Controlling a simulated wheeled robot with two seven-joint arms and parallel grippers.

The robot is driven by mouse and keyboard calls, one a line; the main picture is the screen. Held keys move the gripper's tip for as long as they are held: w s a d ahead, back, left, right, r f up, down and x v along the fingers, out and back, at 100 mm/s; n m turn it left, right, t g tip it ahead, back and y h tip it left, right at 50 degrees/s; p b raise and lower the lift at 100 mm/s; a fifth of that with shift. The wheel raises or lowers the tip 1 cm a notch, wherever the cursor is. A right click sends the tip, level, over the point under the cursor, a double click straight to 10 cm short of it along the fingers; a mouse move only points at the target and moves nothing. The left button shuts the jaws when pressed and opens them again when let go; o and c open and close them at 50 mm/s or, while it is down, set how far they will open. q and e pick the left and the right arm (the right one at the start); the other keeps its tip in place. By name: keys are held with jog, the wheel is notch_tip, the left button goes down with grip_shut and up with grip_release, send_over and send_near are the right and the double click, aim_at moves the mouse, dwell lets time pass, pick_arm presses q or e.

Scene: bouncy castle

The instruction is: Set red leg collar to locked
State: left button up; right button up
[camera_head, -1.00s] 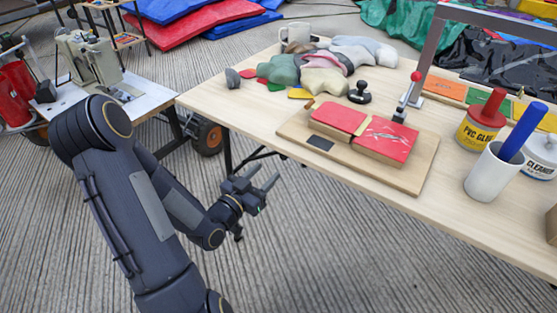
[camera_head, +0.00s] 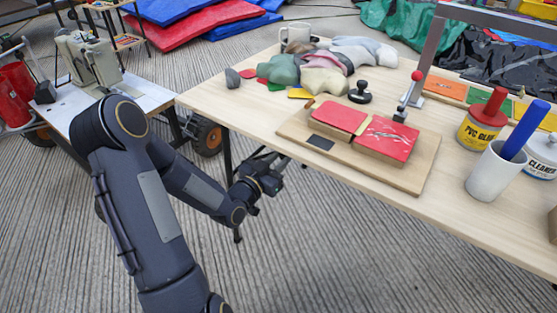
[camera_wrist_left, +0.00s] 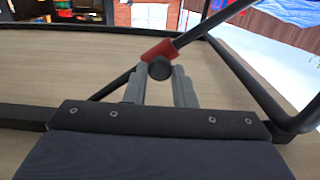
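The red leg collar (camera_wrist_left: 161,50) shows in the left wrist view, around a slanting dark tube of the table frame. A round black knob (camera_wrist_left: 159,68) sits on it, facing my gripper. My left gripper (camera_wrist_left: 159,88) is open, its two grey fingers apart, with the knob in line between their tips. I cannot tell whether the fingers touch the collar. In the head view my left gripper (camera_head: 272,180) is at the table's near left edge, its fingertips hidden by the table. The collar is hidden there. My right gripper is not in view.
The wooden table (camera_head: 240,110) carries a board with red pads (camera_head: 385,138), a hand stamp (camera_head: 360,93), a cup with a blue marker (camera_head: 494,172) and glue cans. Dark frame tubes (camera_wrist_left: 245,75) run close around my left gripper. The floor before the table is clear.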

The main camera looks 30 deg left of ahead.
pick_arm(q)
grip_shut()
jog(key=shift+a+f+b, duration=0.25)
jog(key=shift+f+b, duration=0.1)
jog(key=a+f+b, duration=0.4)
jog(key=a, duration=0.1)
jog(key=shift+w+a, duration=0.15)
jog(key=shift+w, duration=0.05)
jog(key=o, duration=0.6)
grip_release()
jog(key=shift+s, duration=0.1)
jog(key=s+p, duration=0.1)
jog(key=s, duration=0.6)
jog(key=shift+s+a+p, duration=0.3)
